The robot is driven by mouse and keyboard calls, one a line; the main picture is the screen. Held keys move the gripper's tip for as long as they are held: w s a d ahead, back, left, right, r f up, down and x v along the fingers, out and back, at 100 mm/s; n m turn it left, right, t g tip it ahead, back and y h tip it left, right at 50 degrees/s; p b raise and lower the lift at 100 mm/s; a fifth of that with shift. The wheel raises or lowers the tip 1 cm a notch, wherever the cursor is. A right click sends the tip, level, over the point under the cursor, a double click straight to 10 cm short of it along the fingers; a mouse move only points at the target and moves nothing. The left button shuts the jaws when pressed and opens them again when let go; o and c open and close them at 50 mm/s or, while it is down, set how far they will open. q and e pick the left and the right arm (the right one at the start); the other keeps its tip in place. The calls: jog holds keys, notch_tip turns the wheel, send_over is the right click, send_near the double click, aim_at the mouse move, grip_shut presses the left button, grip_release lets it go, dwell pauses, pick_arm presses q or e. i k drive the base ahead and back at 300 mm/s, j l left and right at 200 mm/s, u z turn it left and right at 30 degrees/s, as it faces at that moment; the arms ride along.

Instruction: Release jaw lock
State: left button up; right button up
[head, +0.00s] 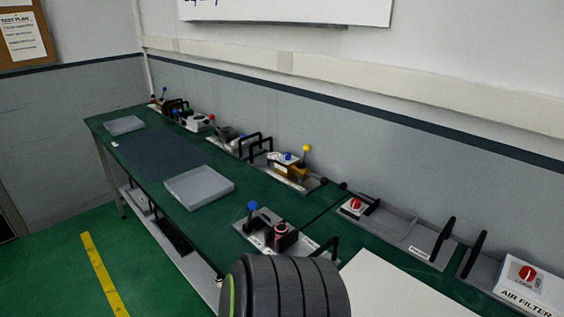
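No part labelled as a jaw lock can be read. Several bench devices have knobbed levers. The nearest is a grey fixture with a blue-knobbed lever (252,207) and a reddish-brown cylindrical part (282,233). Behind it, a brass-coloured device (289,170) has an upright yellow-knobbed lever (306,150) and a blue knob. Farther left stand a device with a red-knobbed lever (211,118) and a small group of knobbed levers at the far end. Neither of my grippers is in view.
The green bench (150,190) runs along the wall. It holds grey trays (199,187), a dark mat (158,152) and black handles. At right are a red-knobbed unit (354,205) and an AIR FILTER box (530,285). Floor at left is clear, with a yellow stripe (103,275).

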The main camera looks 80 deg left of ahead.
aim_at(252, 206)
jog(key=k+u, duration=0.1)
jog(key=u, duration=1.65)
